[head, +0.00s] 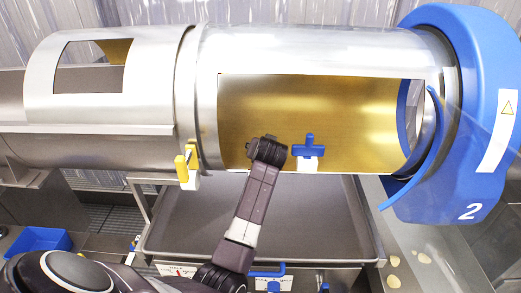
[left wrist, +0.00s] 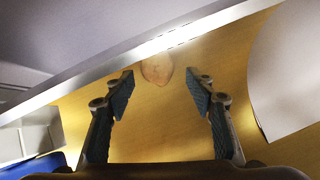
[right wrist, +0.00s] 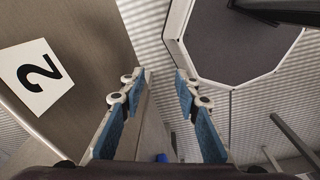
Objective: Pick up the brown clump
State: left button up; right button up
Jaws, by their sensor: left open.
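The brown clump (left wrist: 157,68) is a small, pale brown, rounded lump on the golden inner wall of the drum, close to the bright metal edge in the left wrist view. My left gripper (left wrist: 160,88) is open and empty, with the clump ahead, between and slightly beyond its fingertips. In the head view my left arm reaches into the opening of the drum (head: 315,105); its fingers and the clump are hidden there. My right gripper (right wrist: 164,75) is open and empty, away from the drum, and shows only in the right wrist view.
The drum opening has a thin metal rim. A blue-and-white latch (head: 308,158) sits at its lower edge, and a yellow latch (head: 186,166) is to the left. A grey tray (head: 315,220) lies below. The blue housing (head: 430,195) marked 2 stands right, with several pale bits beneath.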

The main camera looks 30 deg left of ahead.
pick_arm(q)
jog(key=shift+w+a+f, duration=0.2)
jog(key=shift+w+f, duration=0.1)
jog(key=c, duration=1.2)
jog(key=shift+c, duration=0.2)
